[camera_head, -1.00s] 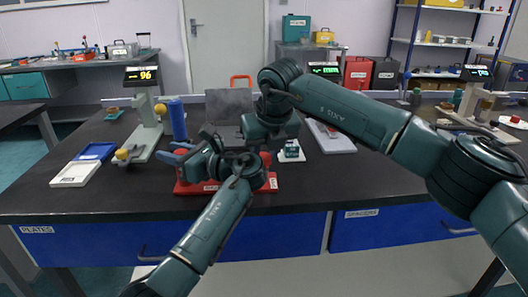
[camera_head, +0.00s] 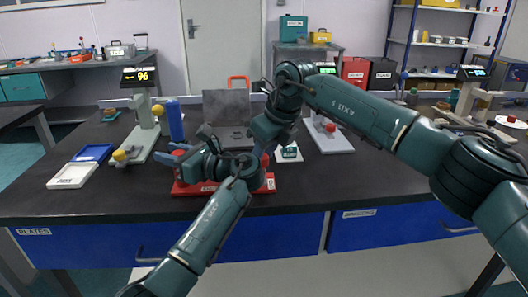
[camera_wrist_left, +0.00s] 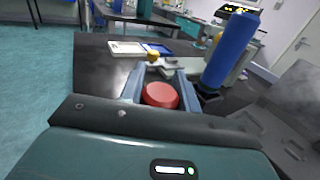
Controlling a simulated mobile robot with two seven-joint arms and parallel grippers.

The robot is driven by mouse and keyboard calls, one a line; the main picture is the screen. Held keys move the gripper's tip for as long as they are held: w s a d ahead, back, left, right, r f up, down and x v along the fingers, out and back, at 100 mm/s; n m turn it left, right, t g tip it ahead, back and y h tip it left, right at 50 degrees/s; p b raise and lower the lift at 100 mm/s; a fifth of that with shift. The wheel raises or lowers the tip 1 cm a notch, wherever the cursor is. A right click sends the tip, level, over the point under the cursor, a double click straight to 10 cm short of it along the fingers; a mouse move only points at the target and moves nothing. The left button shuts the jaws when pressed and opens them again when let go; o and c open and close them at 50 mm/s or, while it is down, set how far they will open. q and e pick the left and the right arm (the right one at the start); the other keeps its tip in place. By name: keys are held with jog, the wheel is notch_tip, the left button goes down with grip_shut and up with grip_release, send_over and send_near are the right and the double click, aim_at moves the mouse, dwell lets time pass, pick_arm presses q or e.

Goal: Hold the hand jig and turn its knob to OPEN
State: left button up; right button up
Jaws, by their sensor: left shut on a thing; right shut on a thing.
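The hand jig has a red base (camera_head: 190,188) with a small label, low on the bench in front of me. My left gripper (camera_head: 172,158) reaches over its left part with blue fingers. In the left wrist view the fingers of the left gripper (camera_wrist_left: 160,88) are shut on a round red part of the jig (camera_wrist_left: 160,96). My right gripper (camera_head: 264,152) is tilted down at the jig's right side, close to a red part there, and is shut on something. The knob and its markings are hidden behind my grippers and wrists, so its setting cannot be read.
A press-like gauge (camera_head: 145,132) with a display reading 96 stands at left, beside a blue cylinder (camera_head: 175,120). White and blue trays (camera_head: 70,176) lie at far left. A grey laptop-like case (camera_head: 228,105) and a white plate device (camera_head: 335,143) stand behind. The bench's front right is clear.

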jog(key=o, duration=1)
jog(key=v, duration=1.2)
pick_arm(q)
jog(key=o, duration=1.2)
